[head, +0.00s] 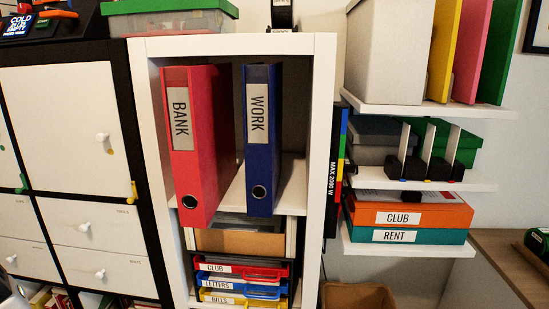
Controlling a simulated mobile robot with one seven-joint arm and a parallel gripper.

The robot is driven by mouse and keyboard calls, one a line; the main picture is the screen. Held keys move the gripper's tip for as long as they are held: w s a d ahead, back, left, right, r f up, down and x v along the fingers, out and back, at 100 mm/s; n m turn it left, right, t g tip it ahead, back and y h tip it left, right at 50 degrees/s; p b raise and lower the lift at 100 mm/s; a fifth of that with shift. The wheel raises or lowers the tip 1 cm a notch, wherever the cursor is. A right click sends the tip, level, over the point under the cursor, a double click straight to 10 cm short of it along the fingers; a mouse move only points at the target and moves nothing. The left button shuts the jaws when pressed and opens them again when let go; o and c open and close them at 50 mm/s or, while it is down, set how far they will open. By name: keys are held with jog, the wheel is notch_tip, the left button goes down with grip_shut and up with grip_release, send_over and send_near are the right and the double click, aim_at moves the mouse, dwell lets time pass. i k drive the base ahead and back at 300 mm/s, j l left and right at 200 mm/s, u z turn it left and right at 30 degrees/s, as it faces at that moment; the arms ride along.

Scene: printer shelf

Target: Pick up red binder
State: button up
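The red binder (194,178) stands upright in the upper compartment of the white shelf unit (150,130). Its spine faces me, with a light label reading BANK and a dark ring hole near the bottom. Its lower front end reaches past the compartment's shelf edge. A blue binder (260,165) labelled WORK stands to its right, with a gap between them. My gripper does not show in the head view.
Left stands a dark cabinet with white doors (70,105). Colored drawers (240,282) lie below the binders. Right are white wall shelves (420,108) with files and boxes, and a cardboard box (358,296) below. A green-lidded box (168,18) sits on top.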

aim_at(198, 98)
jog(key=i+l, duration=0.35)
jog(key=i+l+u, duration=0.15)
jog(key=l+u, duration=0.25)
jog(key=i+l+u, duration=0.1)
jog(key=u, duration=0.3)
jog(key=l+u, duration=0.1)
jog(key=u, duration=0.75)
